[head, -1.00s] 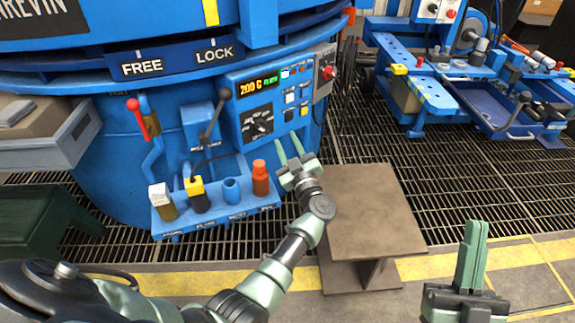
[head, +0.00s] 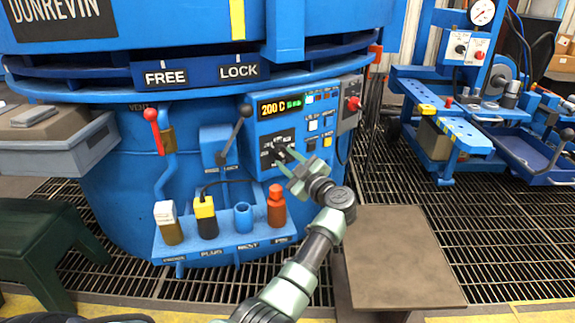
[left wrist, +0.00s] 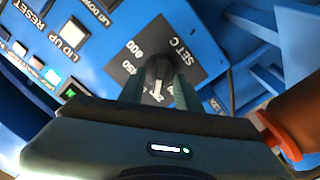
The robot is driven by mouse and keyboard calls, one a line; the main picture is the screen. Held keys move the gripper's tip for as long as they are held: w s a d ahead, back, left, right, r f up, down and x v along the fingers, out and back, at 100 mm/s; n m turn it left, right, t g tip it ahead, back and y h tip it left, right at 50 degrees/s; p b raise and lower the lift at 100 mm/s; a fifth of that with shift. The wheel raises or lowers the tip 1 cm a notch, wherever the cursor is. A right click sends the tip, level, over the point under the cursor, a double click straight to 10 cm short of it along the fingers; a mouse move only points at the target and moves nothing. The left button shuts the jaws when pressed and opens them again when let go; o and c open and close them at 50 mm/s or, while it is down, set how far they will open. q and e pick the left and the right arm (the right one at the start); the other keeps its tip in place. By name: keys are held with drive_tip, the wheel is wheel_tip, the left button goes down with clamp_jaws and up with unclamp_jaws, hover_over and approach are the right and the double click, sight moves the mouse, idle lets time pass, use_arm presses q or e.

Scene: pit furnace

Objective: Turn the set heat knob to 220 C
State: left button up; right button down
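The set heat knob (left wrist: 159,72) is a dark knob with a pale pointer mark on a black dial plate marked SET C (left wrist: 185,52). It also shows in the head view (head: 279,150) on the blue control panel (head: 262,131). The display (head: 281,106) above it reads 200 C. My left gripper (head: 285,160) is at the knob. In the left wrist view its two fingers (left wrist: 159,90) stand on either side of the knob, with small gaps seeming to show. The exact pointer reading is partly hidden. My right gripper is out of view.
Small buttons (head: 312,126) sit right of the dial, and a grey box with a red knob (head: 350,104) beyond. A lever (head: 236,130) stands left of the panel. Below is a blue rack (head: 225,243) with several items. A brown stand (head: 400,260) is at right.

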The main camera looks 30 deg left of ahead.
use_arm(q)
drive_tip(key=shift+w+a, duration=0.1)
drive_tip(key=shift+a, duration=0.1)
clamp_jaws()
